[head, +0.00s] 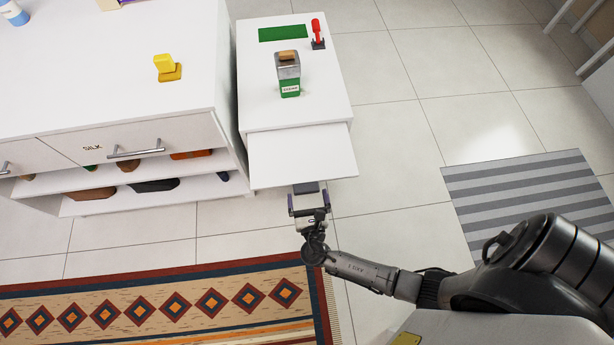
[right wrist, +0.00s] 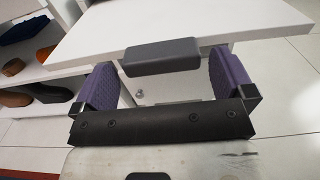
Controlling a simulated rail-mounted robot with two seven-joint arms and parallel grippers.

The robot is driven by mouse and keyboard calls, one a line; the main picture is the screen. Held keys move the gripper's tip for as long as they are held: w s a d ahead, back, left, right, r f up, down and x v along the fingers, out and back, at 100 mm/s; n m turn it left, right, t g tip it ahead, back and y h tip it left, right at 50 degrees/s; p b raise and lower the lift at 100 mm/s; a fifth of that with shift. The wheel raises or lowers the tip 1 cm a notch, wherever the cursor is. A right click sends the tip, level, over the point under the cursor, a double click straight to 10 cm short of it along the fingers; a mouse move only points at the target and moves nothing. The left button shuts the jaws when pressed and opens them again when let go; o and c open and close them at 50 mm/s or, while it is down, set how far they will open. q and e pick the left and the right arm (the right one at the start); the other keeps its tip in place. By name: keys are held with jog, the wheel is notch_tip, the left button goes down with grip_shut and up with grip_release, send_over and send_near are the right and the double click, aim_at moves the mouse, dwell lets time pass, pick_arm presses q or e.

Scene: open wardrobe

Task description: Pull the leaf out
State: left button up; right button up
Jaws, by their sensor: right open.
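The leaf (head: 303,156) is a flat white board that sticks out from the front of the small white cabinet. It also shows in the right wrist view (right wrist: 200,28). A dark grey handle (right wrist: 161,56) is fixed at the leaf's front edge. My right gripper (head: 308,190) is at this front edge. Its purple-padded fingers are open, one on each side of the handle, with visible gaps between pads and handle in the right wrist view (right wrist: 163,82). My left gripper is not in view.
A green box with a grey top (head: 289,75), a red lever (head: 318,32) and a green mat (head: 283,33) are on the small cabinet. A white dresser (head: 110,70) with shoes below stands at left. A patterned rug (head: 160,303) and a striped mat (head: 525,195) lie on the floor.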

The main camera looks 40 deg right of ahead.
jog(key=p+v, duration=0.2)
jog(key=v, duration=1)
jog(key=shift+s+p, duration=0.2)
jog(key=shift+p, duration=0.1)
